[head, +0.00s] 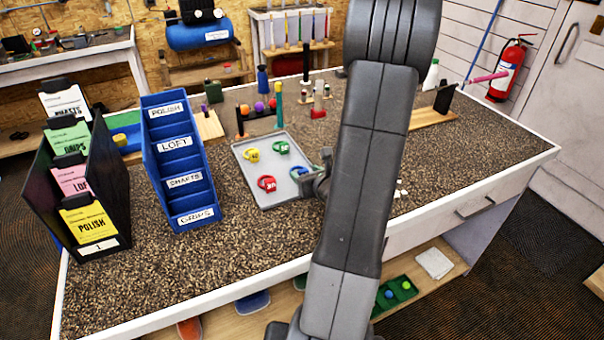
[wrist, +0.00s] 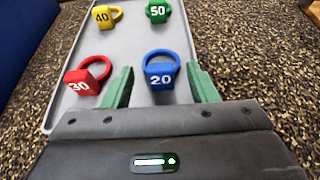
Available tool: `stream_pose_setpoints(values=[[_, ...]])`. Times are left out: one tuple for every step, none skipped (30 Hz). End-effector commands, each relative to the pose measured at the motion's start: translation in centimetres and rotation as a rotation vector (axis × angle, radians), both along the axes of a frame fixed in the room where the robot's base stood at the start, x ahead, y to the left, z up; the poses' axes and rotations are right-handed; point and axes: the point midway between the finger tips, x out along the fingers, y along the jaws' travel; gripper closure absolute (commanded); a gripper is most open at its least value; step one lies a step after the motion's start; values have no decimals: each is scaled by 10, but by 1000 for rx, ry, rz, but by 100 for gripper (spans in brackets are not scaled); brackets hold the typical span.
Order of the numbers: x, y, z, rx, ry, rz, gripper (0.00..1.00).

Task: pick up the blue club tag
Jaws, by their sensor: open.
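The blue club tag (wrist: 159,76), marked 20 with a ring at its far side, lies on a grey tray (wrist: 118,40). In the head view the blue tag (head: 299,172) shows at the tray's right side, close to my gripper (head: 314,184). In the wrist view my gripper (wrist: 160,68) is open, with one green finger on each side of the blue tag and gaps between. On the same tray lie a red tag 30 (wrist: 88,76), a yellow tag 40 (wrist: 107,16) and a green tag 50 (wrist: 158,11).
The red tag is just left of my left finger. In the head view a blue divided bin (head: 176,150) and a black card holder (head: 75,190) stand left of the tray (head: 262,169). Small balls and upright pegs stand behind it. The speckled worktop in front is clear.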

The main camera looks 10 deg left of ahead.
Motion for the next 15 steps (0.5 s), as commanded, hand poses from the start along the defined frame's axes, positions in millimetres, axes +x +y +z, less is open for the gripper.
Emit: stream_pose_setpoints(values=[[4, 4, -2, 0, 3, 1, 47], [7, 5, -4, 0, 3, 1, 47], [11, 7, -5, 1, 2, 1, 47], [14, 9, -7, 1, 2, 1, 47], [16, 11, -8, 0, 1, 2, 47], [18, 13, -9, -1, 1, 2, 47], [20, 14, -10, -1, 1, 2, 47], [21, 15, -11, 0, 0, 1, 47], [23, 15, -12, 0, 0, 0, 47], [24, 15, -12, 0, 0, 0, 47], [24, 16, -12, 0, 0, 0, 47], [24, 16, -13, 0, -1, -1, 47], [24, 16, -13, 0, -1, -1, 47], [24, 16, -13, 0, -1, -1, 47], [24, 16, -13, 0, -1, -1, 47]])
